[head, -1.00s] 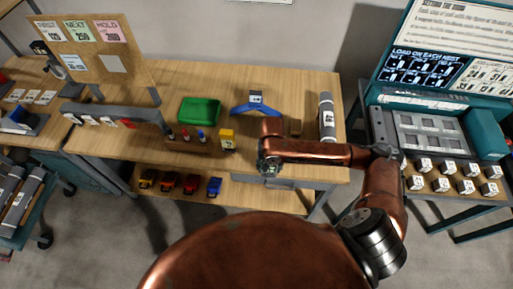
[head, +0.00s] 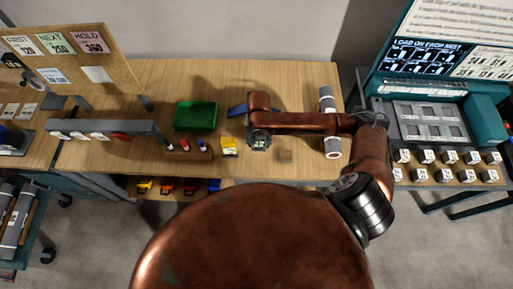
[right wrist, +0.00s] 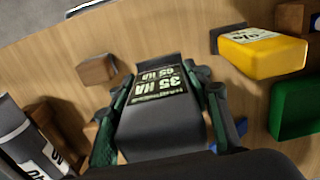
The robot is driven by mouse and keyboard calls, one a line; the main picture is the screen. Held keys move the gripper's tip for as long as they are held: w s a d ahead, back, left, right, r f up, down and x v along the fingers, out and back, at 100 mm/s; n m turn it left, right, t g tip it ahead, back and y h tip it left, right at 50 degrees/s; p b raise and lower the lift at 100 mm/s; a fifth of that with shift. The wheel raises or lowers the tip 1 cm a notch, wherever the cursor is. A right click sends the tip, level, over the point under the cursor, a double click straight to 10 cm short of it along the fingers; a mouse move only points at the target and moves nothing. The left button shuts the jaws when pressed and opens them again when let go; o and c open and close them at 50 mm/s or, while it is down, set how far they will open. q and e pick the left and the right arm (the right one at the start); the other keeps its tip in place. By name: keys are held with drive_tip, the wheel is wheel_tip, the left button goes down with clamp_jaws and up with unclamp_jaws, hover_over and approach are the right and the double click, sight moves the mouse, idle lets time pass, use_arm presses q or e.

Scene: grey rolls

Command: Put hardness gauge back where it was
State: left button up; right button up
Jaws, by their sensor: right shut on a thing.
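The hardness gauge (right wrist: 165,105) is a dark grey block with a printed label reading 35 HA and 65 HA. My right gripper (head: 259,142) is shut on it, and the green-padded fingers press its two sides in the right wrist view (right wrist: 160,110). A blue stand (head: 237,110) on the bench is partly hidden behind my right arm. I cannot tell whether the gauge touches the stand. My left gripper is not in view.
A yellow block (head: 229,147), a green tray (head: 195,116) and a small wooden block (head: 285,156) are near my right gripper. A grey roll (head: 332,146) lies to the right, under my arm. A teal machine (head: 485,117) stands farther right.

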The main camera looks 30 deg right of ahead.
sight(259, 148)
wheel_tip(259, 148, down, 3)
drive_tip(key=shift+s+f, duration=0.1)
drive_tip(key=shift+f, duration=0.4)
wheel_tip(259, 148, down, 3)
drive_tip(key=shift+r, duration=0.1)
drive_tip(key=shift+f, duration=0.2)
drive_tip(key=o, duration=1.2)
drive_tip(key=shift+c, duration=0.2)
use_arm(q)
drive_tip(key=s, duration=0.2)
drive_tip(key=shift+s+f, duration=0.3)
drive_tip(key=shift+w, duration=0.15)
